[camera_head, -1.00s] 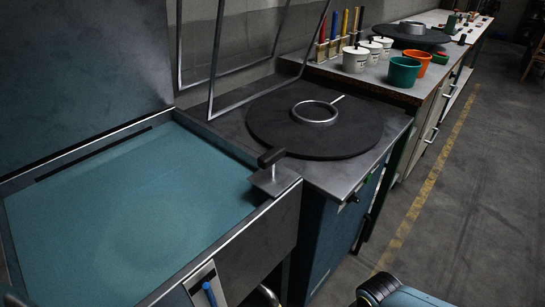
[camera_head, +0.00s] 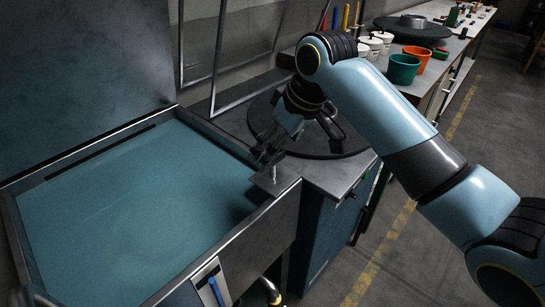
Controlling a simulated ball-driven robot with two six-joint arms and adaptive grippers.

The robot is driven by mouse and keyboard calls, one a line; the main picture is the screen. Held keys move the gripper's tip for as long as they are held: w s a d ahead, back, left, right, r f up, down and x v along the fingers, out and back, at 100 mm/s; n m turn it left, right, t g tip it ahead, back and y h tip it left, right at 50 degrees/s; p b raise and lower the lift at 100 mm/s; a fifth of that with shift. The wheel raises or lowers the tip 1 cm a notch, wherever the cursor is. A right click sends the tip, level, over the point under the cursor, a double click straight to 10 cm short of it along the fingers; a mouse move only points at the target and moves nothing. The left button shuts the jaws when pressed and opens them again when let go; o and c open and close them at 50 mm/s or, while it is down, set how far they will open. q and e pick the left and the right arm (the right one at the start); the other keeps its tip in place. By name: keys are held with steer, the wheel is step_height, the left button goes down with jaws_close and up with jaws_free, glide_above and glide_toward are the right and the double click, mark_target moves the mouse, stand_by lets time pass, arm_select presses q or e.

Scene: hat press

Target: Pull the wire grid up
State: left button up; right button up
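A framed see-through panel (camera_head: 213,66), perhaps the wire grid, stands tilted up at the back; its mesh is too fine to make out. A metal post (camera_head: 273,175) rises from a plate on the right corner of the blue-floored tank (camera_head: 60,268). Its black grip is mostly hidden by my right gripper. My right gripper (camera_head: 272,148) reaches down at the top of this post, with dark finger parts close to the grip. I cannot tell whether the fingers are closed on it.
A dark round plate (camera_head: 338,148) lies on the counter behind my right arm, partly hidden. Green (camera_head: 403,70) and orange (camera_head: 416,59) buckets and white pots (camera_head: 375,46) stand on the bench beyond. The floor at right is open.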

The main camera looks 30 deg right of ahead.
arm_select(q)
steer(key=shift+f, duration=0.2)
arm_select(e)
steer(key=shift+x, duration=2.25)
